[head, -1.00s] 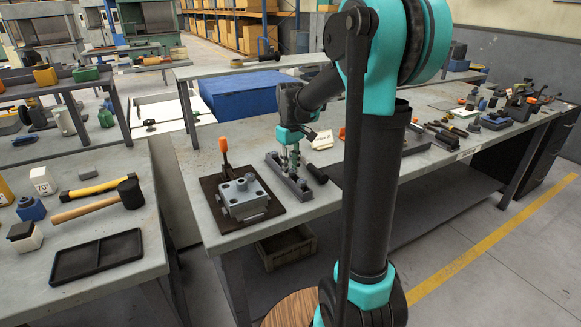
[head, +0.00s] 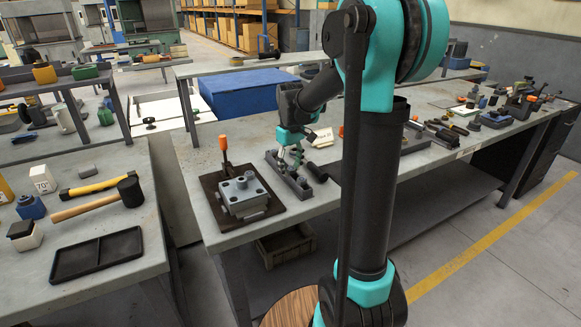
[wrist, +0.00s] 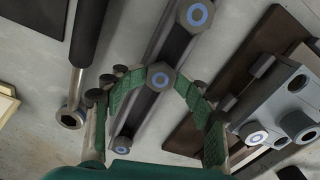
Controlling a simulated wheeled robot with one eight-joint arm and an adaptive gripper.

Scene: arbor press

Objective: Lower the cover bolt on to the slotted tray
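The bolt stands in line with the tray's slot. Its shank is hidden, so I cannot tell how deep it sits. Another bolt (wrist: 197,14) and a lower one (wrist: 124,145) stand in the same tray.
A grey block with bolts (head: 245,197) sits on a dark plate left of the tray, close to the right finger in the wrist view. An orange-handled tool (head: 224,148) stands behind it. A wrench (wrist: 72,115) lies beside the tray. Bench front is clear.

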